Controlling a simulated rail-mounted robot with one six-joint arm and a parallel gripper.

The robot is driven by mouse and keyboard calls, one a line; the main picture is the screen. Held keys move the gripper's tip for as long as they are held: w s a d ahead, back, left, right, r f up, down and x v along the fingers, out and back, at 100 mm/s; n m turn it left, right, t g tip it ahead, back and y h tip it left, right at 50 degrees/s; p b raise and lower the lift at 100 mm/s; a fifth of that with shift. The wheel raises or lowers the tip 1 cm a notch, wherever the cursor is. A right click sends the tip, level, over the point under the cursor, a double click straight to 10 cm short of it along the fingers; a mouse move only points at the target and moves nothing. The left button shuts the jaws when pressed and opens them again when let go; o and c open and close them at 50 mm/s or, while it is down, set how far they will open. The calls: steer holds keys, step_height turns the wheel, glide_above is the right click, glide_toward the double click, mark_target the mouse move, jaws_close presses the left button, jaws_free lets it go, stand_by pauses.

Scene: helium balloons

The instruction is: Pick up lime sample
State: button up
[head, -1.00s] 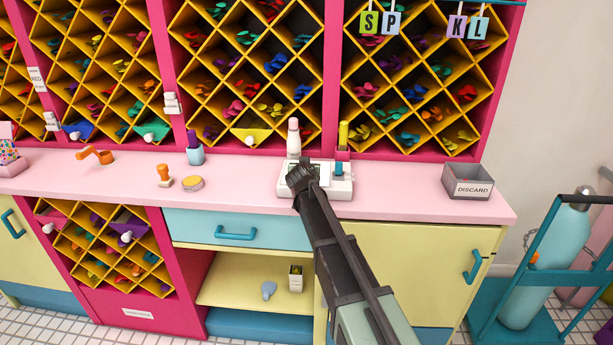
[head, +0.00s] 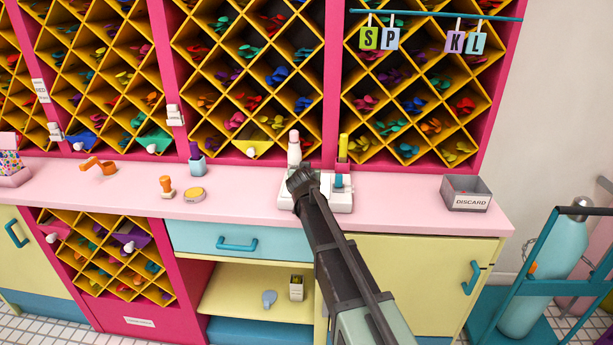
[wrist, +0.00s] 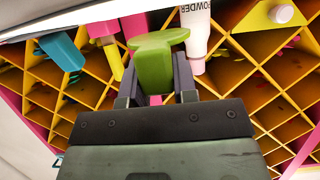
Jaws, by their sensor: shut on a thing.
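A lime-green sample (wrist: 155,68) with a wide rounded top and narrower body shows in the wrist view. It is between the two fingers of my gripper (wrist: 157,92), which is shut on it. In the head view my gripper (head: 301,181) is over the white device on the pink counter, and the sample is hidden there behind the gripper and arm.
The white device (head: 334,200) sits beneath my gripper. A grey DISCARD box (head: 468,200) is at right. The counter (head: 400,208) between is clear.

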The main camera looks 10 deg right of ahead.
step_height(320, 180, up, 17)
steer(key=p, duration=1.5)
steer(key=shift+r+p, duration=0.15)
steer(key=shift+p, duration=0.25)
step_height(320, 180, up, 5)
steer(key=p, duration=0.5)
step_height(320, 180, down, 10)
steer(key=b, duration=0.9)
steer(key=shift+r, duration=0.25)
